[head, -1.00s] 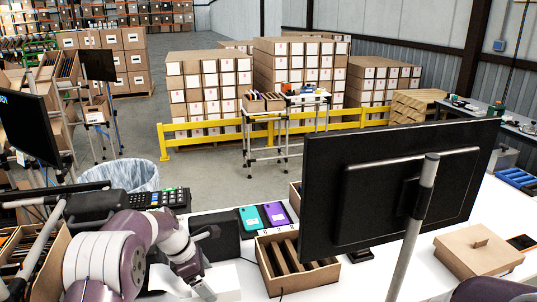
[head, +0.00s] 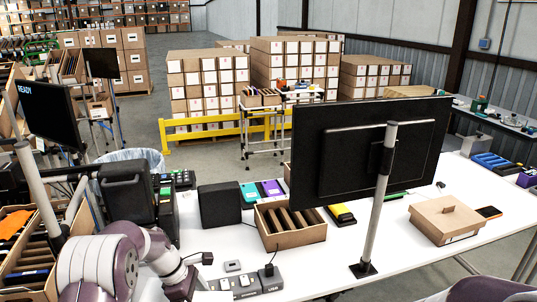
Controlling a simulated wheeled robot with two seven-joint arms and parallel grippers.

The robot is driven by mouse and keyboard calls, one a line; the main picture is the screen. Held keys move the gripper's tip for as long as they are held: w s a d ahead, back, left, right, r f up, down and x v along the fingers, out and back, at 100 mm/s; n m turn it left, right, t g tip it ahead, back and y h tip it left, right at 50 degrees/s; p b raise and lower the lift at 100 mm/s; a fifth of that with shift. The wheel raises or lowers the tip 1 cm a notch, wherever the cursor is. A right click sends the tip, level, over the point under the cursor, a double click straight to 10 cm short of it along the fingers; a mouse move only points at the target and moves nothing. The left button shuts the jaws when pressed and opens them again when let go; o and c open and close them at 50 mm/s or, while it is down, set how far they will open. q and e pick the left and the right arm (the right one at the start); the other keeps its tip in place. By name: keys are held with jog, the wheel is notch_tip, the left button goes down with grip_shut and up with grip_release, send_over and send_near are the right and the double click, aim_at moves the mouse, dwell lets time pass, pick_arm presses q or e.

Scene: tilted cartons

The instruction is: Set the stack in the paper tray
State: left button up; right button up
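I cannot make out a stack or a paper tray for certain in the head view. A brown open box with slats (head: 291,236) stands on the white table, left of the monitor pole. My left arm comes in at the lower left and bends down towards the table's near edge; its fingertips do not show. Of my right arm only a purple link shows at the bottom right edge, and its gripper is out of view.
The back of a black monitor (head: 362,150) on a metal pole (head: 378,215) hides part of the table. A lidded carton (head: 447,218) sits to the right. A grey power strip (head: 246,284) lies near the front. Tilted cartons (head: 28,255) with dividers stand at left.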

pick_arm(q)
jog(key=s+f+m+g+y, duration=0.1)
jog(key=s+f+m+g, duration=0.1)
jog(key=s+m, duration=0.3)
jog(key=s+a+f+m+g+y, duration=0.1)
jog(key=s+f+m+g, duration=0.1)
jog(key=s+f+m, duration=0.2)
jog(key=s+m, duration=0.2)
jog(key=m, duration=0.1)
jog(key=shift+s+a+f+m, duration=0.2)
jog(key=shift+f+m, duration=0.1)
